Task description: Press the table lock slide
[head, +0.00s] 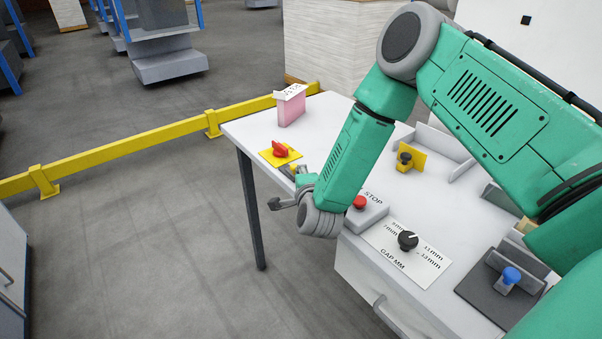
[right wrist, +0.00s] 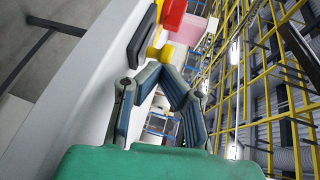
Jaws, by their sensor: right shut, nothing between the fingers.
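I cannot tell for sure which control is the table lock slide. A small dark and yellow piece (head: 294,169) sits at the table's left edge, partly hidden by my right gripper (head: 290,194). A blue-knobbed slide (head: 511,275) stands on a dark plate at the lower right. A black knob on a yellow bracket (head: 405,160) stands further back. My right gripper is shut and empty, beside the table's near left edge. In the right wrist view its fingers (right wrist: 165,76) point towards a dark slab (right wrist: 143,36) and yellow and red parts. My left gripper is out of view.
The white table (head: 245,128) carries a red knob on a yellow plate (head: 281,151), a pink block (head: 291,108), a red stop button (head: 359,202) and a black gap dial (head: 407,240). A yellow rail (head: 130,151) runs behind; the floor at left is clear.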

